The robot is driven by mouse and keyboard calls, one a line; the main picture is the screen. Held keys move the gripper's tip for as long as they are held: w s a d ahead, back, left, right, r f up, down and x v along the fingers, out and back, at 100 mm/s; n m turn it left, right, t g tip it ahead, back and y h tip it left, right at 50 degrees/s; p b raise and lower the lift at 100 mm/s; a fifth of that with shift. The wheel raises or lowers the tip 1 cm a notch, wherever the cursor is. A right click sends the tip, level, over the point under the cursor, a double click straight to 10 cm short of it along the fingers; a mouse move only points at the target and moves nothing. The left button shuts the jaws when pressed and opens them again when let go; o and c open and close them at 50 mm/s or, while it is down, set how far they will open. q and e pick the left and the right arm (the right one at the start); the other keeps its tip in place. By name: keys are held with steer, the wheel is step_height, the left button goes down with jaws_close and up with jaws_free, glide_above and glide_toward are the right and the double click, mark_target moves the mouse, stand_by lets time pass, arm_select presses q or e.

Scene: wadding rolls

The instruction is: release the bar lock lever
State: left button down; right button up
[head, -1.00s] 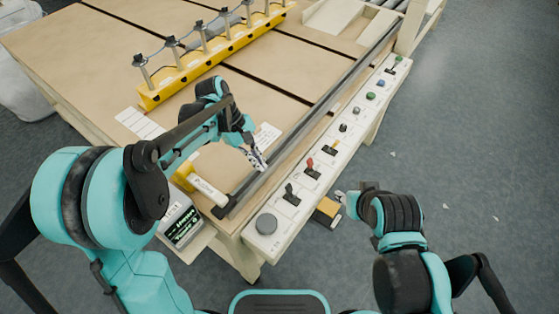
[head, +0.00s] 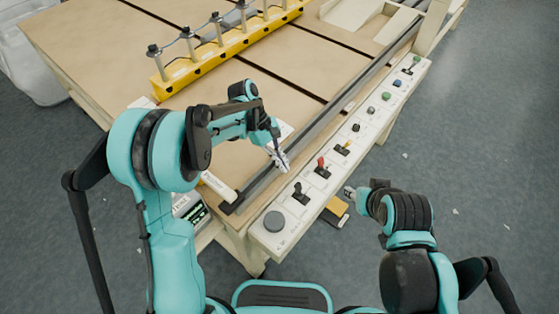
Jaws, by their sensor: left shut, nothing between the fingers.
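A control panel (head: 270,245) runs along the table's front edge. It carries a black lever (head: 299,190), a red lever (head: 321,162) and a yellow lever (head: 346,146); the labels are too small to read, so I cannot tell which is the bar lock lever. My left gripper (head: 280,160) is shut and empty, over the long dark bar (head: 300,148), left of the red lever and apart from it. My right gripper (head: 350,192) hangs to the right of the panel, over the floor side; its fingers are too small to judge.
A round grey button (head: 274,221) sits at the panel's near end, and coloured buttons (head: 386,96) at its far end. A yellow rack with several posts (head: 215,52) stands on the table (head: 120,45). A yellow-and-black box (head: 336,211) is below the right gripper.

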mark_target(299, 191)
arm_select(q)
steer(key=b+x, duration=0.1)
steer(key=x, duration=0.4)
steer(key=shift+s+d+f, duration=0.1)
steer(key=shift+d+f, duration=0.05)
steer(key=shift+f, duration=0.1)
steer(key=shift+r, duration=0.1)
steer(key=shift+s+d+r+y, duration=0.1)
steer(key=shift+y, duration=0.3)
steer(key=shift+d+t, duration=0.1)
steer(key=shift+t, duration=0.3)
steer(key=shift+s+d+r+y+p, duration=0.1)
steer(key=shift+y+p, duration=0.35)
steer(key=shift+y, duration=0.05)
